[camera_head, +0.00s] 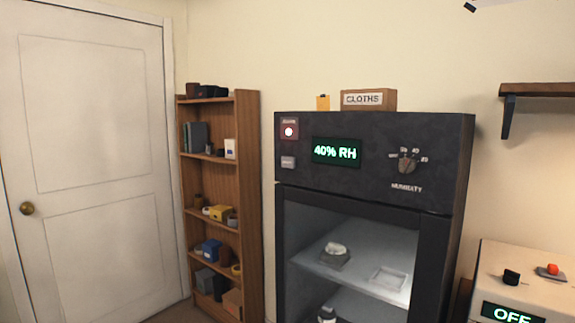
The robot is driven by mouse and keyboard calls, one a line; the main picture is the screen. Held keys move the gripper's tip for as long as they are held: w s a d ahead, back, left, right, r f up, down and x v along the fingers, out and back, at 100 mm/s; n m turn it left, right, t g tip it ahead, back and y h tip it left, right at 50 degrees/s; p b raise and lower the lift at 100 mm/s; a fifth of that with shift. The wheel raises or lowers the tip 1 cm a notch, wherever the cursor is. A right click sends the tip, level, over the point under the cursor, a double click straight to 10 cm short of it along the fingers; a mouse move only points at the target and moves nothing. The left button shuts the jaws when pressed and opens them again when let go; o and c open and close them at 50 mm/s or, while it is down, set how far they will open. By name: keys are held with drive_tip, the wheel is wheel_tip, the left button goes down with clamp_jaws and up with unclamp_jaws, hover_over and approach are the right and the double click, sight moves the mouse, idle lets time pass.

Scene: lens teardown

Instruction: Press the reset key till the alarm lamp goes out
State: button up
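The alarm lamp (289,131) sits on a red plate at the upper left of the dark cabinet's front panel. Its round centre glows bright white. The reset key (288,162) is a small grey rectangular key just below it; its lettering is too small to read surely. A green display (335,152) to the right reads 40% RH. The cabinet (375,130) also bears a humidity knob (407,163) at the right of the panel. My gripper is not in this view.
A box marked CLOTHS (368,100) lies on the cabinet top. A wooden shelf unit (248,200) with small items stands left, beside a white door (95,160). A pale device (535,265) with a red button and OFF display is at lower right. A wall shelf (540,90) juts out above.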

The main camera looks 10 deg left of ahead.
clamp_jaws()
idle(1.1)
